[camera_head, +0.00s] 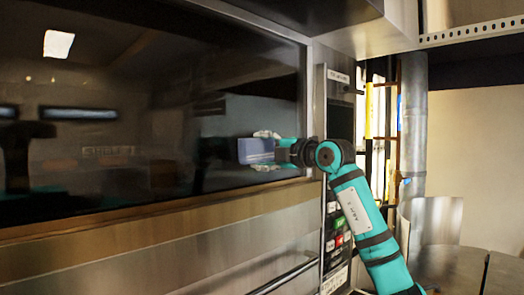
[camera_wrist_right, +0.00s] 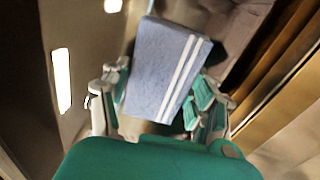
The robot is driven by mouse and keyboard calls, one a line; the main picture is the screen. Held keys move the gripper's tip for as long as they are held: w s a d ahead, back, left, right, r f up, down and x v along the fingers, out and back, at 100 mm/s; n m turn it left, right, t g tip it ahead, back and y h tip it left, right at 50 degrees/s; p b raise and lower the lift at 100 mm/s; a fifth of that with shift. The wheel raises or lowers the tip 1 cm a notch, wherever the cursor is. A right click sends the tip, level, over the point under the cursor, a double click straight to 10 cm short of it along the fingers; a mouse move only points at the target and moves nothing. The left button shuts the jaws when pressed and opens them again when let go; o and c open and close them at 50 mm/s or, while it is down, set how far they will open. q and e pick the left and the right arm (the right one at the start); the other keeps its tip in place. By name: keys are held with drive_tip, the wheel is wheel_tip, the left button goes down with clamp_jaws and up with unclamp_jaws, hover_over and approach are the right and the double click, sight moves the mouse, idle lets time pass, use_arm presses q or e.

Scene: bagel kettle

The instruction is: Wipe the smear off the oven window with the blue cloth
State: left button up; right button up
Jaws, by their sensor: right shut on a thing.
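The oven window (camera_head: 110,175) is a wide dark glass pane filling the left of the head view. My right gripper (camera_head: 265,150) is at the right part of the glass, shut on the blue cloth (camera_head: 257,151). In the right wrist view the cloth (camera_wrist_right: 160,70) is a folded blue-grey block with white stripes, between the fingers of the gripper (camera_wrist_right: 160,98). I cannot tell whether the cloth touches the glass. I cannot make out a smear clearly among the reflections. My left gripper is out of view.
A metal frame edge (camera_head: 310,100) and a control panel (camera_head: 338,215) with buttons stand right of the window. A rail handle (camera_head: 285,277) runs below. A metal hood (camera_head: 340,25) overhangs above. A grey pipe (camera_head: 414,125) and a metal chair-like piece (camera_head: 435,220) are at the right.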

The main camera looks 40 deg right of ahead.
sight(220, 152)
drive_tip(key=shift+s+a+b, duration=0.2)
drive_tip(key=shift+a+b, duration=0.3)
drive_tip(key=shift+a, duration=2.25)
drive_tip(key=shift+s+a+b, duration=0.2)
drive_tip(key=shift+a+b, duration=0.3)
drive_tip(key=shift+a, duration=2.2)
drive_tip(key=shift+d, duration=0.1)
drive_tip(key=shift+s+d+f+b, duration=0.1)
drive_tip(key=shift+s+f+b, duration=0.1)
drive_tip(key=shift+s+b, duration=0.6)
drive_tip(key=shift+s+d+r+b, duration=0.15)
drive_tip(key=shift+s+b, duration=0.5)
drive_tip(key=shift+s, duration=1.55)
